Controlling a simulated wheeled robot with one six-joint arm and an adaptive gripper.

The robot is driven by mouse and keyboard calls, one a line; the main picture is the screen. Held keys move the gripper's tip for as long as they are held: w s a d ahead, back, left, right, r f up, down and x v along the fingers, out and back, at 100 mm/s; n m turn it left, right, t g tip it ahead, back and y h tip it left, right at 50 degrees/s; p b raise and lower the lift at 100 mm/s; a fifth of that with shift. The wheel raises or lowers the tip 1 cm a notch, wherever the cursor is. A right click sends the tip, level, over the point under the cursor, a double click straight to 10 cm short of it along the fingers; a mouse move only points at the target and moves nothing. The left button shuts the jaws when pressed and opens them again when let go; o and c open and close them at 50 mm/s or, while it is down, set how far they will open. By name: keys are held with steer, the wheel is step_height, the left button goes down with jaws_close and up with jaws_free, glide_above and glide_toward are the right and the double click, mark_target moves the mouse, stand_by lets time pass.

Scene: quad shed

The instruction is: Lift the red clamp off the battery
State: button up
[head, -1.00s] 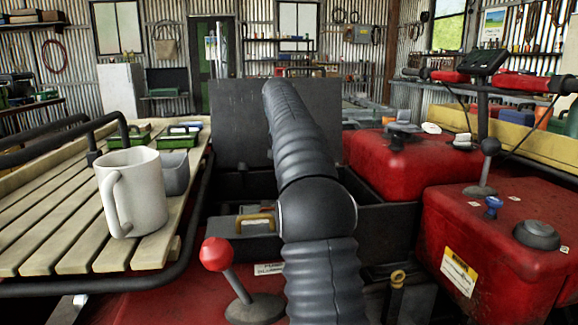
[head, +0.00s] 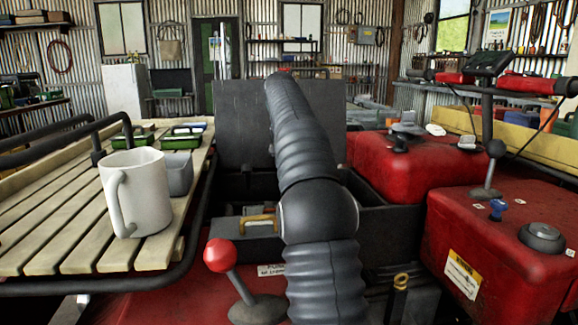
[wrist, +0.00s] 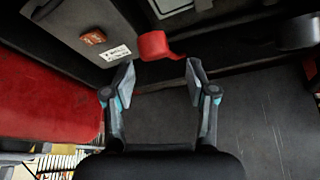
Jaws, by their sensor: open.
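The red clamp (wrist: 156,46) shows in the wrist view just beyond the fingertips, roughly centred between them. My gripper (wrist: 160,72) is open and empty, with one finger on each side and a gap to the clamp. A grey surface with a white label and a small red-brown block (wrist: 93,37) lies to the upper left. I cannot tell which surface is the battery. In the head view my arm covers the clamp and gripper. A grey box with a yellow handle (head: 245,250) shows left of my arm.
An open dark compartment has a raised lid (head: 238,125). A slatted rack (head: 60,225) at left carries a white mug (head: 135,192). A red-knobbed lever (head: 222,256) stands in front. Red bodywork (head: 480,240) with a blue knob fills the right side.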

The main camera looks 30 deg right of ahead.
steer(key=shift+v, duration=2.85)
steer(key=shift+a, duration=0.1)
